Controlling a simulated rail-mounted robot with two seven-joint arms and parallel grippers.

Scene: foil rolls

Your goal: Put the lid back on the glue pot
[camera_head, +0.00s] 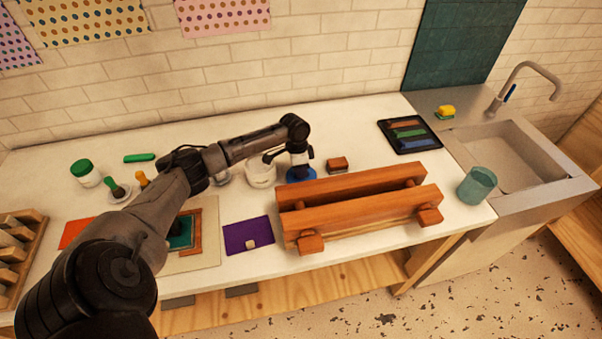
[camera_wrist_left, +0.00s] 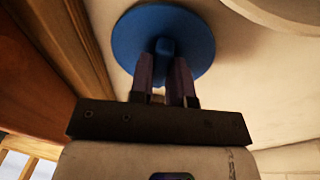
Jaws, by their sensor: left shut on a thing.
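A blue disc lid (camera_head: 301,175) is at the middle of the worktop, just left of a wooden press. My left gripper (camera_head: 300,165) points down and is shut on the lid's blue knob. In the left wrist view the lid (camera_wrist_left: 185,30) spreads flat beyond the fingers (camera_wrist_left: 164,72). I cannot tell whether it touches the worktop. The whitish open pot (camera_head: 261,174), apparently the glue pot, stands just left of the lid. Its pale rim shows at the top right of the left wrist view (camera_wrist_left: 280,12). My right gripper is not in view.
The wooden press (camera_head: 350,207) lies close to the lid's right. A purple sheet (camera_head: 247,235) lies in front of the pot. A green-capped jar (camera_head: 85,173) stands far left. A teal cup (camera_head: 477,186) is by the sink.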

